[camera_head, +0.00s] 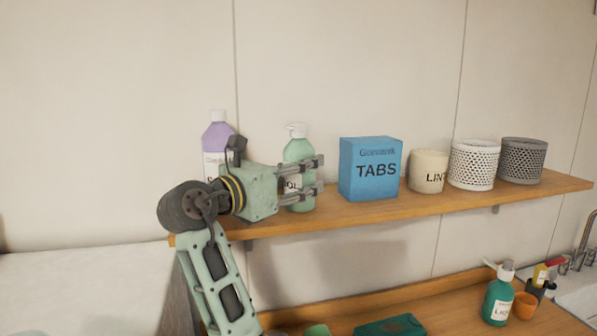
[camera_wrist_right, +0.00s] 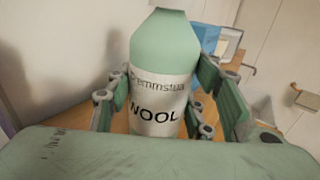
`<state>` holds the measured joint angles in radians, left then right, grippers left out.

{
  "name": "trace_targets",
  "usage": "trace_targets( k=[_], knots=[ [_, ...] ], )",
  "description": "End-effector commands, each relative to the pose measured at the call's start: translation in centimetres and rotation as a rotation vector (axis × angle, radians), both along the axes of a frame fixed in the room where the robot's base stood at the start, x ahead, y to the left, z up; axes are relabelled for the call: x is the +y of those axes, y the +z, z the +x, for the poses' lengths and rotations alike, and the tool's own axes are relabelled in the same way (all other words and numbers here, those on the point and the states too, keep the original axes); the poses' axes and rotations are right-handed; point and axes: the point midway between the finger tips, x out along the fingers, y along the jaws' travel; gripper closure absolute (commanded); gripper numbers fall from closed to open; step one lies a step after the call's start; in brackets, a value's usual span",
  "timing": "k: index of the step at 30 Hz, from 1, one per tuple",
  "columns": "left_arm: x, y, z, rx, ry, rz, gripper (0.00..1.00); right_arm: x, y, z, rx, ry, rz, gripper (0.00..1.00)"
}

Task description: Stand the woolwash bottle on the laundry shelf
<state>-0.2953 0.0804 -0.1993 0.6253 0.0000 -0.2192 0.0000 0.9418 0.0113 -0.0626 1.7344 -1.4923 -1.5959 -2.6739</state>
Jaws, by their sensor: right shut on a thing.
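The woolwash bottle (camera_head: 299,152) is pale green with a white pump top and stands upright at the left part of the wooden laundry shelf (camera_head: 400,205). Its label reads WOOL in the right wrist view, where the bottle (camera_wrist_right: 163,60) is between my fingers. My right gripper (camera_head: 318,174) reaches in from the left and is shut on the bottle's body. The bottle's base is at the shelf surface; whether it touches or hovers slightly I cannot tell. My left gripper is not in view.
A purple bottle (camera_head: 216,135) stands behind my right wrist. To the right on the shelf are a blue TABS box (camera_head: 370,168), a cream LINT pot (camera_head: 428,172), a white basket (camera_head: 473,164) and a grey basket (camera_head: 522,161). A green pump bottle (camera_head: 498,297) stands on the lower counter.

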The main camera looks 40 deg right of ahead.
Motion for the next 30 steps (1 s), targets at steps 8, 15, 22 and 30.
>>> trace_targets(
  k=[8,15,22,30],
  knots=[
    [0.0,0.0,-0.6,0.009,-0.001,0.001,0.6,0.0,-0.2,0.0,0.0,0.0,0.0,0.41],
    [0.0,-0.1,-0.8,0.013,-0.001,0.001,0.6,0.0,-0.2,0.0,0.001,0.0,0.0,0.33],
    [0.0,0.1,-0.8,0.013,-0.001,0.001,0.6,0.3,0.2,0.0,0.001,0.001,0.0,0.33],
    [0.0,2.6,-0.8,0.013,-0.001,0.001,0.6,5.2,0.5,-0.3,0.002,0.005,0.002,0.33]
  ],
)
